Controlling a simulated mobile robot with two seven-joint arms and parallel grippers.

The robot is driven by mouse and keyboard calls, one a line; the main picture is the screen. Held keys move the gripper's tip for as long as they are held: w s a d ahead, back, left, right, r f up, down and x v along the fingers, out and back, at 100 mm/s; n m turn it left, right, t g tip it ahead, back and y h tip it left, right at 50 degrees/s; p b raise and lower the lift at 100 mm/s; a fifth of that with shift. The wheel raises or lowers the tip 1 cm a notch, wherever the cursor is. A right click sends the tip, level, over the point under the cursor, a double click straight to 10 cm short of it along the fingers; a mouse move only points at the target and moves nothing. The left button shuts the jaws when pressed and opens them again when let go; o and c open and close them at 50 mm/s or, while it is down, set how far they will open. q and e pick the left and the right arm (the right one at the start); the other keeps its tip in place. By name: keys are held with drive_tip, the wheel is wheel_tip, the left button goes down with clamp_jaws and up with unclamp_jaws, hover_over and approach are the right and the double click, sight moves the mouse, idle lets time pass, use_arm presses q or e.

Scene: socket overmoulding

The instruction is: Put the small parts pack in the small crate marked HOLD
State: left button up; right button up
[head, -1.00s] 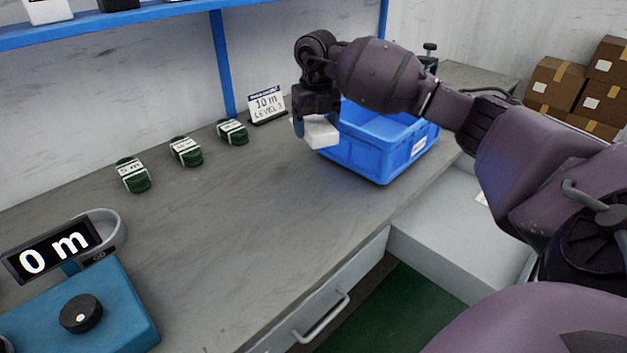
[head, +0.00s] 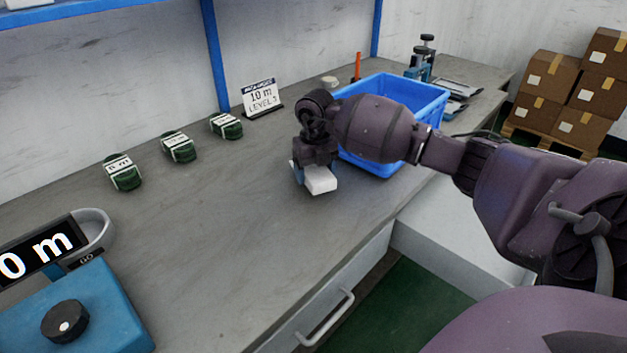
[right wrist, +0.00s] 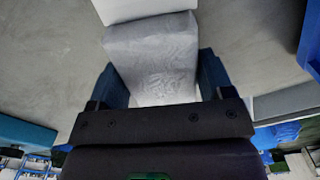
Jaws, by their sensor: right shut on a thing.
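My right gripper (head: 309,179) is shut on a white and pale grey pack (head: 321,178), low over the bench just left of the blue crate. In the right wrist view the pack (right wrist: 152,58) sits between the two blue fingers (right wrist: 156,80). I cannot tell whether the pack touches the bench. The blue crate (head: 408,92) stands on the bench behind my right forearm, which hides part of its front. Its label does not show now, so I cannot read any marking. My left gripper is not in view.
Several green coils (head: 179,147) lie in a row on the bench by the wall. A blue machine with a 0 m display (head: 40,250) is at the front left. The middle of the bench (head: 220,215) is clear.

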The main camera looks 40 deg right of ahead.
drive_tip(key=shift+f, duration=1.4)
drive_tip(key=shift+f, duration=0.2)
drive_tip(key=o, duration=0.9)
drive_tip(key=shift+r, duration=0.15)
